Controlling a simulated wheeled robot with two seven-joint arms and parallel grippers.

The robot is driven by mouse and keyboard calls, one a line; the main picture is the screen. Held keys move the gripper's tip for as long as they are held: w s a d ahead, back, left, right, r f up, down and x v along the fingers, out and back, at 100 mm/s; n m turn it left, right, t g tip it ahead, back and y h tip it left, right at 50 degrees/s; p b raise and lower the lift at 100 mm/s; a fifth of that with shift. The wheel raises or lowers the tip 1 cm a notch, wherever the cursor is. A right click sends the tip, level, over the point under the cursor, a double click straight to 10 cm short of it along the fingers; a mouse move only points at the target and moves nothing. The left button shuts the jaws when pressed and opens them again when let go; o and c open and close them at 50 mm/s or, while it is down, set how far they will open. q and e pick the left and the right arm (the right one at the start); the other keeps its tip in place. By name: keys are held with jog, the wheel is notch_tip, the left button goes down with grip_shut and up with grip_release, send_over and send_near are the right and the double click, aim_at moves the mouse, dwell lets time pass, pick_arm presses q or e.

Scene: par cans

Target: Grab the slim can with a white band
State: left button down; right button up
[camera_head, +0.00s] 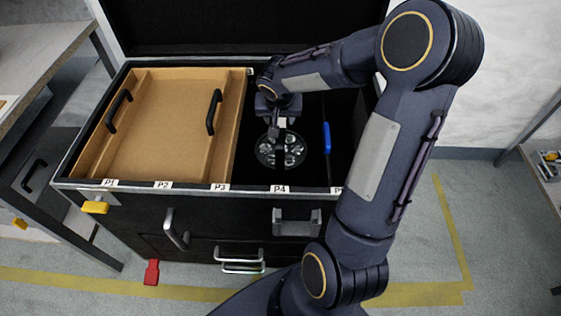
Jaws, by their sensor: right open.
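A round black par can (295,152) with several bright lenses lies in the dark compartment behind label P4 of the open black case (190,212). I cannot tell its depth, and no white band can be made out on it. My right gripper (279,146) reaches down over it from above and is open. Its fingers hide the middle of the lens face; I cannot tell whether they touch it. My left gripper is not in view.
A wooden tray (165,125) with two black handles covers the case's left part, above labels P1 to P3. A blue upright strip (327,137) stands right of the par can. My right arm hides the case's right end. A bench (40,45) stands at left.

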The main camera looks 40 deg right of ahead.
jog(key=x, duration=0.4)
jog(key=b+x, duration=0.1)
jog(key=x, duration=0.1)
jog(key=shift+s+d+r, duration=0.1)
jog(key=shift+d, duration=0.15)
jog(key=shift+f+b, duration=0.25)
jog(key=shift+b, duration=0.3)
dwell(0.4)
grip_shut()
dwell(1.2)
jog(key=shift+r, duration=0.15)
